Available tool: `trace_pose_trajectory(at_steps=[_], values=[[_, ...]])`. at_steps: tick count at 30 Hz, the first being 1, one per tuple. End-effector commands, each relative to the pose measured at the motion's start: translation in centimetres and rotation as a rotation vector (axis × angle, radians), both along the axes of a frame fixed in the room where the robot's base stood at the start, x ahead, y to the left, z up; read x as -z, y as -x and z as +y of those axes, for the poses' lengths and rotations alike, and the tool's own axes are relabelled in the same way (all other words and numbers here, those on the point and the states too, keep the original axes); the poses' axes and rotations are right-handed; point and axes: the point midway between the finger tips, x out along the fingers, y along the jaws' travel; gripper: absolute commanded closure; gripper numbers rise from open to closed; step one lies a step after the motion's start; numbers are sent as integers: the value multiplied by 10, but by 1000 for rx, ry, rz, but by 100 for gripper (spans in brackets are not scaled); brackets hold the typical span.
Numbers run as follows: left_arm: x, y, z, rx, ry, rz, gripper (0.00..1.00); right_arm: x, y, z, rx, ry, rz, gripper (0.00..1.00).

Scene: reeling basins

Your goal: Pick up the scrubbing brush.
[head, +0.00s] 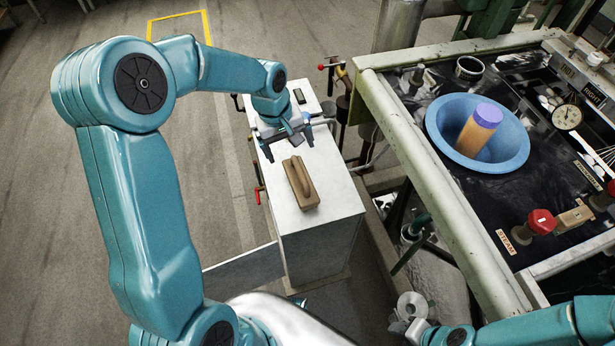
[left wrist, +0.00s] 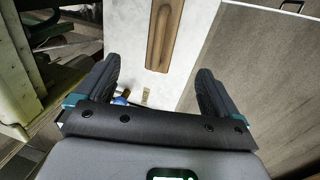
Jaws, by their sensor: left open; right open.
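The scrubbing brush (head: 301,190) is a brown wooden block with a raised handle along its top. It lies on the white top of a cabinet (head: 325,195). My left gripper (head: 289,148) is open and empty, just beyond the brush's far end in the head view and apart from it. In the left wrist view the brush (left wrist: 159,38) shows at the top, ahead of the spread fingers (left wrist: 153,82) and roughly between their lines; its far part is cut off.
Right of the cabinet is a dark bench with a pale pipe rail (head: 425,165). On it are a blue basin (head: 440,128) holding an orange cylinder with a purple top (head: 480,125), a gauge (head: 567,117) and a red knob (head: 541,221). Open floor (head: 225,220) lies left.

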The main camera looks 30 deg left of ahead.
Motion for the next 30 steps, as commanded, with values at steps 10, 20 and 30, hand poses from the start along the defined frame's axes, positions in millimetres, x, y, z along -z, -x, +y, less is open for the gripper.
trace_pose_trajectory(at_steps=[10, 20, 30], values=[[37, 1, 9, -23, -8, -18, 5, 6, 0, 0, 0, 0, 0, 57], [96, -11, 2, -22, -9, -22, 5, 8, 0, 0, 0, 0, 0, 57], [136, -18, -7, -23, -6, -20, 5, 5, 0, 0, 0, 0, 0, 57]])
